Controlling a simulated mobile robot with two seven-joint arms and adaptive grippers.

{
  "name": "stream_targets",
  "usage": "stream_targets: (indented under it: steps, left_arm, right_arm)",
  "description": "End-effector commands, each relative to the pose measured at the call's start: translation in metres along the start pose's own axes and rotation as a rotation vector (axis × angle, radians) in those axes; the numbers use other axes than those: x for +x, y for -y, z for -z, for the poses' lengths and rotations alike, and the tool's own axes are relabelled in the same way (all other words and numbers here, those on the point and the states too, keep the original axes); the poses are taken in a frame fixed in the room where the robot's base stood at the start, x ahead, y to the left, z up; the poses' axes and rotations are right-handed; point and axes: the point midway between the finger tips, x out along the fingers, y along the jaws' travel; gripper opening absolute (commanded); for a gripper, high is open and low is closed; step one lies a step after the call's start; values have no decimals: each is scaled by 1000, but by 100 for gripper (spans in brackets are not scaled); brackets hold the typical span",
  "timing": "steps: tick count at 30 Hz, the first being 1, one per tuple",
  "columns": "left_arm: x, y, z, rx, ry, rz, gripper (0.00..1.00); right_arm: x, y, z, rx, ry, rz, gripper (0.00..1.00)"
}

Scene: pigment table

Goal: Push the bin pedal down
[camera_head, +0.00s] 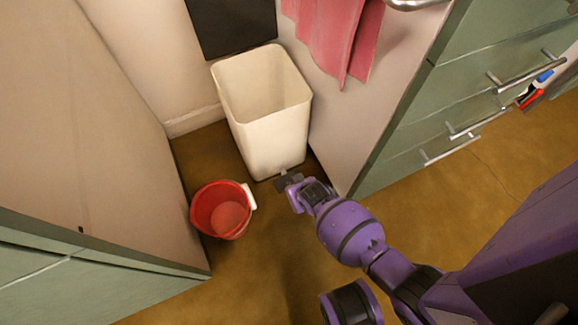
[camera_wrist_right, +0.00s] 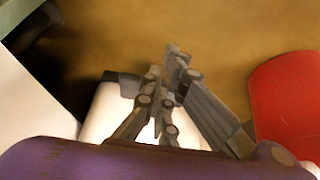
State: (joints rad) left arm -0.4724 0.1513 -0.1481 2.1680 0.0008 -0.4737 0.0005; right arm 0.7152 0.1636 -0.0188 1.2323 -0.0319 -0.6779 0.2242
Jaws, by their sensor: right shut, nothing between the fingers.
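The cream bin (camera_head: 268,118) stands against the wall with its top open. A dark panel (camera_head: 232,25) stands upright behind its back rim and looks like its raised lid. My right gripper (camera_head: 286,178) is shut and empty, low at the foot of the bin's front. The pedal cannot be made out clearly: the gripper covers that spot, and I cannot tell whether it touches it. In the right wrist view the shut fingers (camera_wrist_right: 163,85) are over a white surface with a dark edge, probably the bin's base (camera_wrist_right: 103,113). My left gripper is not in view.
A red bucket (camera_head: 220,210) with a white handle stands on the floor left of my right gripper. A green drawer cabinet (camera_head: 440,105) with a pale side is close on the right. A pink towel (camera_head: 338,35) hangs there. Another cabinet (camera_head: 95,285) bounds the left.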

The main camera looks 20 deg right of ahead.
Motion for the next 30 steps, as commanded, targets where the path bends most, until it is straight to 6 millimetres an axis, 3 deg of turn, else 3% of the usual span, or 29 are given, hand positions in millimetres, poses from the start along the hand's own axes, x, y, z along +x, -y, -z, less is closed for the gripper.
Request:
stream_targets:
  steps: [5, 21, 30]
  left_arm:
    - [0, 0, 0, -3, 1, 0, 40]
    - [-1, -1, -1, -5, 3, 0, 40]
    - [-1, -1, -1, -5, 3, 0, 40]
  right_arm:
    - [-14, 0, 0, 0, -1, 1, 0]
    - [-107, 0, 0, 1, -1, 0, 0]
    - [-120, 0, 0, 0, 0, 0, 0]
